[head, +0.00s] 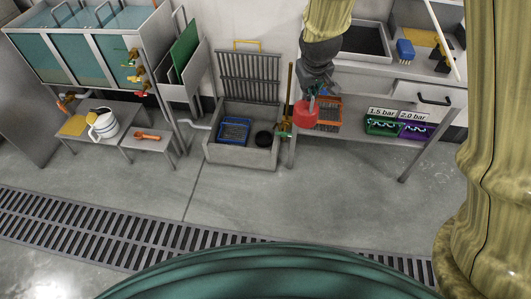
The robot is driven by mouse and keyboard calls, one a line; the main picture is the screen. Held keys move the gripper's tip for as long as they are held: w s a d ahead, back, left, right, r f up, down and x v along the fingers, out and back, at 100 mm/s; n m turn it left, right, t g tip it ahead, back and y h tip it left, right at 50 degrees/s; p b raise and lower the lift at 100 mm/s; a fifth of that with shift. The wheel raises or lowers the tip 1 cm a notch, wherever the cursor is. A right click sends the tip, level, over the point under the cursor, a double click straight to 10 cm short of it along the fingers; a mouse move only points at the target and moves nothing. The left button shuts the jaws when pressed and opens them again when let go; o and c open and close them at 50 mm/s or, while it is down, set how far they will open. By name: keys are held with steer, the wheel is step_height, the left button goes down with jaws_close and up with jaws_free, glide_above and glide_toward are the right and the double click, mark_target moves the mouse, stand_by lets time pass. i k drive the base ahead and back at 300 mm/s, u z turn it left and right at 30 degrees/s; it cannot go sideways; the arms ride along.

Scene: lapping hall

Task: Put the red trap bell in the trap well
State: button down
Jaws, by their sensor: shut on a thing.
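The red trap bell (304,116) hangs below my gripper (313,92), which is shut on it. The bell is in the air, in front of the orange crate on the right bench's lower shelf in the picture. A grey floor basin (243,160), which looks like the trap well, stands left of the bell. A black round thing (264,138), either an opening or a ring, is at its right inside. A blue basket (234,130) sits at its left inside. The finger contact on the bell is too small to see clearly.
A bar grate (249,78) stands upright behind the basin. A yellow-handled upright pipe (290,95) with a green valve (284,131) stands between basin and bell. An orange crate (328,114), green crate (382,126) and purple crate (416,131) are on the shelf. The floor in front is clear.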

mark_target(264, 140)
steer(key=k, duration=0.65)
steer(key=u, duration=0.9)
steer(key=i, duration=0.65)
steer(key=u, duration=0.8)
steer(key=i, duration=1.05)
steer(key=z, duration=0.9)
steer(key=i, duration=0.75)
steer(key=z, duration=0.8)
